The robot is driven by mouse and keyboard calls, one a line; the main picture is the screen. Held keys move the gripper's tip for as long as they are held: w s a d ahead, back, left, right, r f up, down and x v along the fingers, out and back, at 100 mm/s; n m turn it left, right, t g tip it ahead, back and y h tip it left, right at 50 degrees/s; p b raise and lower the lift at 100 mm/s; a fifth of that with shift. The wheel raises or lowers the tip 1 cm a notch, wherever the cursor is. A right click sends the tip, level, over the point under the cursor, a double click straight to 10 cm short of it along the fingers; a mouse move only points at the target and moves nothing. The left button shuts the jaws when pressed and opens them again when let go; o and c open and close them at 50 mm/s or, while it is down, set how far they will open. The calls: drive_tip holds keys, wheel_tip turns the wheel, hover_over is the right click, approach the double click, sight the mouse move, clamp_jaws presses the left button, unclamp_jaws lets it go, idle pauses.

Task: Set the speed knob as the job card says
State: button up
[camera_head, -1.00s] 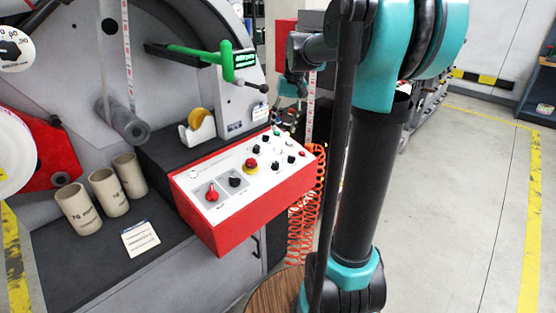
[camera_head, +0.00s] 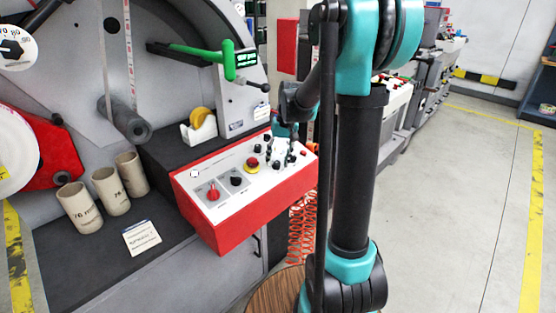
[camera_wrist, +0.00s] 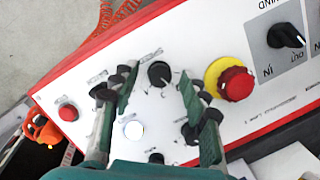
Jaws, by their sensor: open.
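The control panel (camera_head: 215,235) is a red box with a sloped white top. My gripper (camera_wrist: 158,84) is open over that top in the wrist view, its two fingers spread either side of a small black knob (camera_wrist: 160,73). No finger clearly touches the knob. Its label is too blurred to read, so I cannot tell whether it is the speed knob. In the head view my gripper (camera_head: 285,156) is above the panel's far right part and partly covers the controls there. A white printed card (camera_head: 142,238) lies on the dark ledge; its text is too small to read.
A red mushroom button on a yellow ring (camera_wrist: 235,83) sits close to the right finger. A black switch (camera_wrist: 287,37), a red button (camera_wrist: 68,112) and a white button (camera_wrist: 133,130) are nearby. Cardboard cores (camera_head: 81,207) stand on the ledge.

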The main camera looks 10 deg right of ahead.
clamp_jaws()
idle(0.3)
drive_tip(key=shift+n, duration=0.3)
drive_tip(key=n, duration=0.3)
drive_tip(key=shift+a+h, duration=0.15)
drive_tip(key=shift+h, duration=0.25)
drive_tip(key=shift+n+h, duration=0.3)
drive_tip(key=shift+n, duration=1.7)
